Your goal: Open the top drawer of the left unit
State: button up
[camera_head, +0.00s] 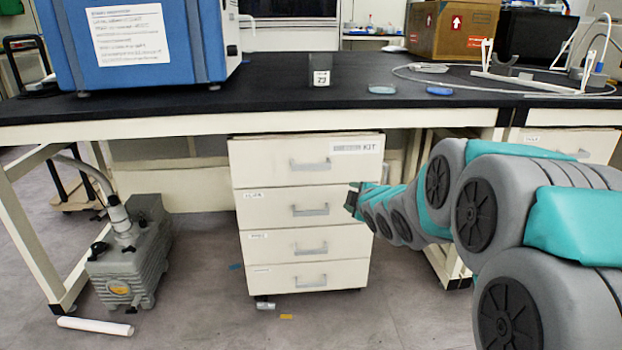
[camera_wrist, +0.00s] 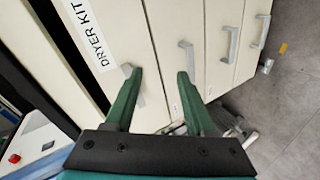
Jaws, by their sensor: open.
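The left unit is a cream cabinet with several drawers, all looking shut, under the black bench. My gripper (camera_head: 352,200) is in front of the unit's right side. In the wrist view my gripper (camera_wrist: 160,73) is open and empty, its fingers spread between the top handle and the second drawer's handle (camera_wrist: 187,56).
The bench top (camera_head: 280,95) overhangs the unit, with a dark gap between. A grey pump (camera_head: 130,260) stands on the floor at left. Another drawer unit (camera_head: 568,143) is at right, partly behind my arm. The floor in front is mostly free.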

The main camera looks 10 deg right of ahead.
aim_at(312, 168)
jog(key=shift+w+a+r+n+t+y+b, duration=0.25)
jog(key=shift+w+a+n+t+y+b, duration=0.3)
jog(key=shift+w+a+n+y, duration=1.2)
jog(key=shift+w+a+r+n+t+y+b, duration=0.1)
jog(key=shift+w+a+r+n+t+b, duration=0.5)
jog(key=shift+w, duration=2.2)
jog(key=shift+w+a+f+n+t+y+b, duration=0.1)
jog(key=shift+w+a+n+t+y+b, duration=0.4)
jog(key=shift+w+a+n+y, duration=1.15)
jog(key=shift+w+a+r+m+h, duration=0.1)
jog(key=shift+w+a+m+h, duration=0.25)
jog(key=shift+w+h, duration=0.35)
grip_shut()
